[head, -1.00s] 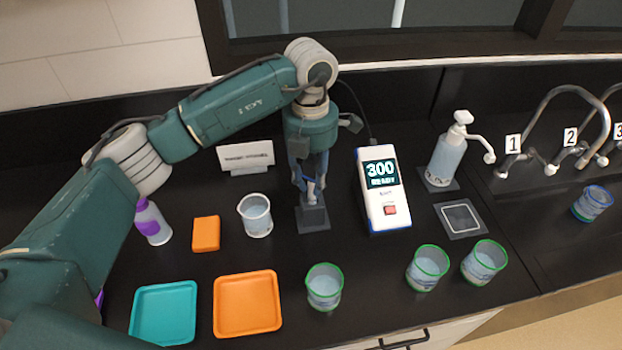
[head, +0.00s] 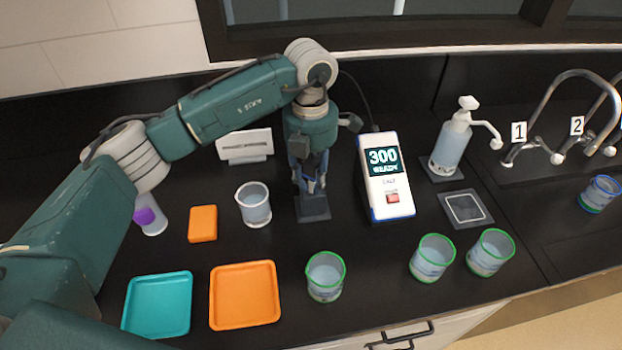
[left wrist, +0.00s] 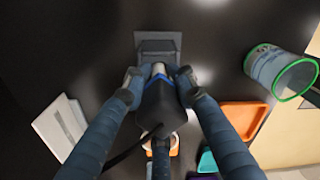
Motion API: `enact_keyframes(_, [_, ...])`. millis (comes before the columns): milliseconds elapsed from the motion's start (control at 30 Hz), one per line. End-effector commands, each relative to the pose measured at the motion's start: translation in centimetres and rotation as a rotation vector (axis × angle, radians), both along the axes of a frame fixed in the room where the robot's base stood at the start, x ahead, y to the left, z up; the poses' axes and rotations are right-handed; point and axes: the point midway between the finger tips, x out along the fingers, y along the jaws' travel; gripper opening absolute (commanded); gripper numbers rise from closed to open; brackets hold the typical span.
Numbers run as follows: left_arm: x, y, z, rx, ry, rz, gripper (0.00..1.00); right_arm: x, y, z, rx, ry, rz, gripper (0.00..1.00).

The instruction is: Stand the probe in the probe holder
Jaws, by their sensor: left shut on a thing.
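The probe (left wrist: 158,104) has a dark body with a pale, blue-edged end, and a dark cable trails from it. My left gripper (head: 311,183) is shut on the probe, with a finger on each side of it in the left wrist view (left wrist: 160,86). The probe holder (head: 313,208) is a small dark stand on the black counter. It lies directly beyond the probe's pale end in the left wrist view (left wrist: 158,40). The gripper is just above the holder. I cannot tell whether the probe's end is inside it. My right gripper is not in view.
A white meter (head: 386,180) reading 300 stands right of the holder. A beaker (head: 254,205) and an orange block (head: 203,223) are to the left. A green-rimmed beaker (head: 325,277) and an orange tray (head: 245,295) are in front. A white sign (head: 245,146) stands behind.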

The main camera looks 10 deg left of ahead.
Motion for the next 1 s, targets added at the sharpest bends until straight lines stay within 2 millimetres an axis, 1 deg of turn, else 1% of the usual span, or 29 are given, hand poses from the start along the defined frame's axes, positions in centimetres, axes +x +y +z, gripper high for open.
enact_keyframes(133, [-0.23,0.02,-0.33,0.002,0.008,-0.001,0.0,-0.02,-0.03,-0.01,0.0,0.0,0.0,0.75])
enact_keyframes(167, [-0.24,0.01,-0.35,0.002,0.008,-0.001,0.28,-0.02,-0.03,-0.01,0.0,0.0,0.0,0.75])
enact_keyframes(200, [-0.25,0.02,-0.37,0.003,0.009,-0.001,0.36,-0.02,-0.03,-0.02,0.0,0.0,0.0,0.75])
enact_keyframes(267, [-0.26,0.02,-0.39,0.003,0.009,-0.001,0.48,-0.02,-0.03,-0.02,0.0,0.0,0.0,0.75])
enact_keyframes(300, [-0.26,0.02,-0.4,0.003,0.009,-0.001,0.5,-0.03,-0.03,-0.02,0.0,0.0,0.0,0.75])
enact_keyframes(500, [-0.19,0.0,-0.32,0.002,0.006,-0.001,0.5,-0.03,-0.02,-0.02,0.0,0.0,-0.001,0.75])
enact_keyframes(533, [-0.18,0.01,-0.33,0.002,0.007,-0.001,0.55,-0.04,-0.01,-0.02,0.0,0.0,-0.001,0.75])
enact_keyframes(600, [-0.17,0.0,-0.29,0.002,0.006,0.0,0.69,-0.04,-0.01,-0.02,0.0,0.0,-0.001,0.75])
enact_keyframes(667, [-0.16,0.0,-0.27,0.002,0.006,0.0,0.8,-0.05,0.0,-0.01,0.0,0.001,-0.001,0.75])
enact_keyframes(1000, [-0.14,0.0,-0.18,0.001,0.005,-0.001,0.8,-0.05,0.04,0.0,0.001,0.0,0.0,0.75])
